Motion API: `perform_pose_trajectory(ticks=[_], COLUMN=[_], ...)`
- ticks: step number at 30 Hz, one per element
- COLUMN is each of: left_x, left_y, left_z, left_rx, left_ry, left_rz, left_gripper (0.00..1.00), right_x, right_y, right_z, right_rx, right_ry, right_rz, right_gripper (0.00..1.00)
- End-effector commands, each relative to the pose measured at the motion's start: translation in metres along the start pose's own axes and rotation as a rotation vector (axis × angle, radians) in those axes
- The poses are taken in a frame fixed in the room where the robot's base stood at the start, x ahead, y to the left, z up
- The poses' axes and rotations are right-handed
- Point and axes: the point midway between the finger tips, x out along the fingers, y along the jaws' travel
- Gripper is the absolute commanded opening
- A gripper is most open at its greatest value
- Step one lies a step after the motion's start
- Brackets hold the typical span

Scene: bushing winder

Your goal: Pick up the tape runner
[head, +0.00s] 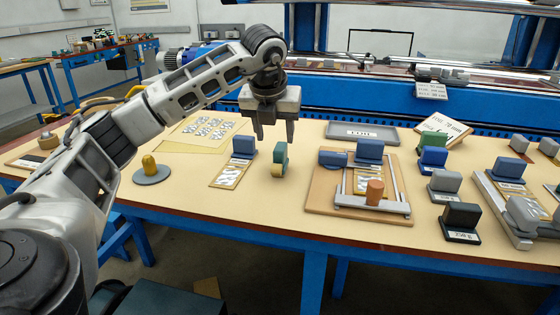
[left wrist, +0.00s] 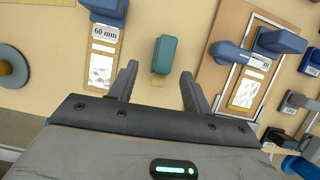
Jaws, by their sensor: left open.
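The tape runner (head: 280,159) looks like the small dark green block with a tan roll at its base, standing upright on the table. It also shows in the left wrist view (left wrist: 164,55), just beyond and between my fingertips. My left gripper (head: 275,133) is open and empty, fingers pointing down, above and slightly behind the tape runner in the head view. Its two fingers also show in the left wrist view (left wrist: 159,76), apart, with nothing between them. My right gripper is not in view.
A blue-handled block on a card marked 60 mm (head: 231,173) stands just left of the tape runner. A wooden board (head: 322,200) with a metal frame lies to the right. A yellow-knobbed grey disc (head: 152,175) is at left. Bare table lies in front.

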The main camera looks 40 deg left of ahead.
Motion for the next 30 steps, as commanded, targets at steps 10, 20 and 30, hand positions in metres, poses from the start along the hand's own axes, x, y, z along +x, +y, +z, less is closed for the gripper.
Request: perform_pose_trajectory(ticks=[10,20,30], left_x=[0.031,0.065,0.065], left_y=[-0.004,-0.006,-0.007], left_z=[0.001,0.001,0.002], left_rx=[0.001,0.002,0.002], left_ry=[0.002,0.000,0.000], left_rz=[0.002,0.000,-0.001], left_gripper=[0.49,0.49,0.05], right_x=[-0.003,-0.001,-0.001], right_y=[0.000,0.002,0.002], right_z=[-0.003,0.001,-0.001], right_rx=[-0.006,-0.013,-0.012], right_ry=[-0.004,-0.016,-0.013], right_rz=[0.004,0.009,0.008], right_gripper=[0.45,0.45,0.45])
